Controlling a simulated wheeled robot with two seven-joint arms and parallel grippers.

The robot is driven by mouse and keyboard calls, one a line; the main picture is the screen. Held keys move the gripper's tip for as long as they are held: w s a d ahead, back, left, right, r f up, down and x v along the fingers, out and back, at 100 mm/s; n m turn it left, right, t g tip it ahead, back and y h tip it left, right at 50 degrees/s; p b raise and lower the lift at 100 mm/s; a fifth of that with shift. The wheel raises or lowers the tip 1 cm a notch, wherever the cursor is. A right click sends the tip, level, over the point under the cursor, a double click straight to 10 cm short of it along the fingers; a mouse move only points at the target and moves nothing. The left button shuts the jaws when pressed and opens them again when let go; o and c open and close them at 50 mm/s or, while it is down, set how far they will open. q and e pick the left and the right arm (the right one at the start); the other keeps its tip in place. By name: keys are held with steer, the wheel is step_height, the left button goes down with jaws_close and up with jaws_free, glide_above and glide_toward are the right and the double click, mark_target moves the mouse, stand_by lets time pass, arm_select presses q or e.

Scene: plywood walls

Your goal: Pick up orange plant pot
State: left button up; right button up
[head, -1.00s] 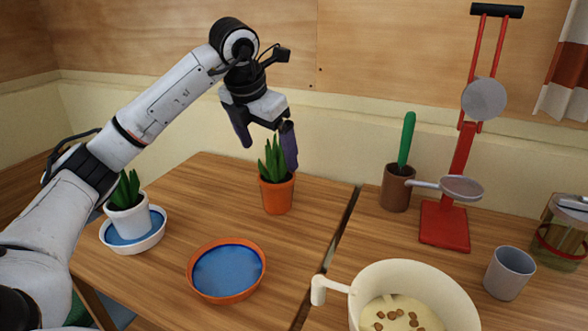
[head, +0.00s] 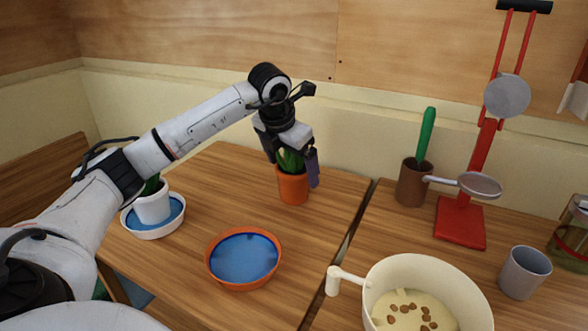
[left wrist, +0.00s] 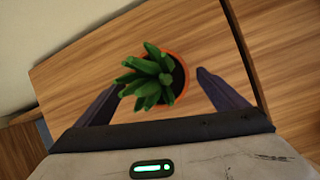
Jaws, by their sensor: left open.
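The orange plant pot (head: 293,187) stands upright on the wooden table and holds a green succulent (head: 289,158). My left gripper (head: 292,174) is open and directly above the pot, with its fingers pointing down around the plant. In the left wrist view the orange pot (left wrist: 184,70) shows beneath the plant, between the two open fingers (left wrist: 160,92) and a little beyond their tips. I cannot tell whether either finger touches the pot. My right gripper is not in view.
An orange saucer with a blue inside (head: 243,259) lies in front of the pot. A white pot (head: 153,204) stands in a white saucer (head: 128,226) at left. A cream bowl (head: 400,270), grey cup (head: 524,272), brown pot (head: 414,183) and red stand (head: 460,222) are at right.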

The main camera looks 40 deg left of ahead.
arm_select(q)
steer(key=shift+r, duration=0.15)
steer(key=c, duration=1.6)
